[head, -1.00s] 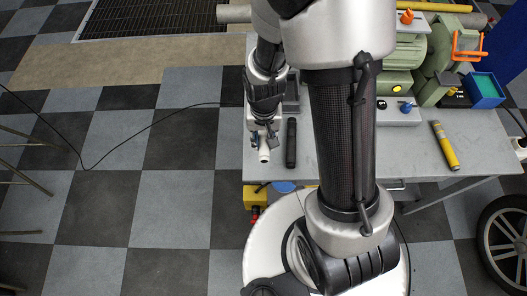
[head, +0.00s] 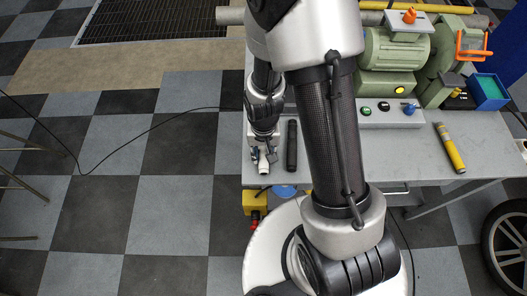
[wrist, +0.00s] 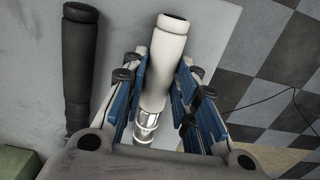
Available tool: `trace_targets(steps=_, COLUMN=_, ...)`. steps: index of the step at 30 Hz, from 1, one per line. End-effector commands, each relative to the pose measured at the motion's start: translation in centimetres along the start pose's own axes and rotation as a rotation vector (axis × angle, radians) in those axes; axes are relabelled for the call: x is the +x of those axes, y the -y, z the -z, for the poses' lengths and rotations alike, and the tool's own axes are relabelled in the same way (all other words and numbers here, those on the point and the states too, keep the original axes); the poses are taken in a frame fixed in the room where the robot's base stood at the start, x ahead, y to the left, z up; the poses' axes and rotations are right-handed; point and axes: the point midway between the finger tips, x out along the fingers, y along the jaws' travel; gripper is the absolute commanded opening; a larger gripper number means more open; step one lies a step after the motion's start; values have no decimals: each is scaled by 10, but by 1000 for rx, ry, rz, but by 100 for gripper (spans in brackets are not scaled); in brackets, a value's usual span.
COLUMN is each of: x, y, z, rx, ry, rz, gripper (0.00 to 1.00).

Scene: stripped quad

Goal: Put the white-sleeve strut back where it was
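The white-sleeve strut (wrist: 167,52) has a smooth white sleeve and a bright metal section lower in the wrist view. My gripper (wrist: 163,80) has its blue-padded fingers against both sides of the strut and appears shut on it. In the head view my gripper (head: 264,156) is at the left end of the grey workbench (head: 395,160), with the white sleeve end (head: 263,168) poking out below the fingers.
A black strut (head: 291,146) lies beside the white one, to its right in the head view; it also shows in the wrist view (wrist: 78,65). A yellow tube (head: 449,147), a green machine (head: 393,52), a button box (head: 390,114) and a blue bin (head: 488,92) stand farther right.

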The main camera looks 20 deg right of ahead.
Motion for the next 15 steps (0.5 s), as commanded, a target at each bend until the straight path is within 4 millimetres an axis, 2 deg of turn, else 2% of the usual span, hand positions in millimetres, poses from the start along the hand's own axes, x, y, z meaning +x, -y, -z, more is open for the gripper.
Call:
trace_targets(steps=8, x=0, y=0, z=0, rx=0, ry=1, rz=0, gripper=46)
trace_targets(steps=15, x=0, y=0, z=0, rx=0, ry=0, rz=0, gripper=46)
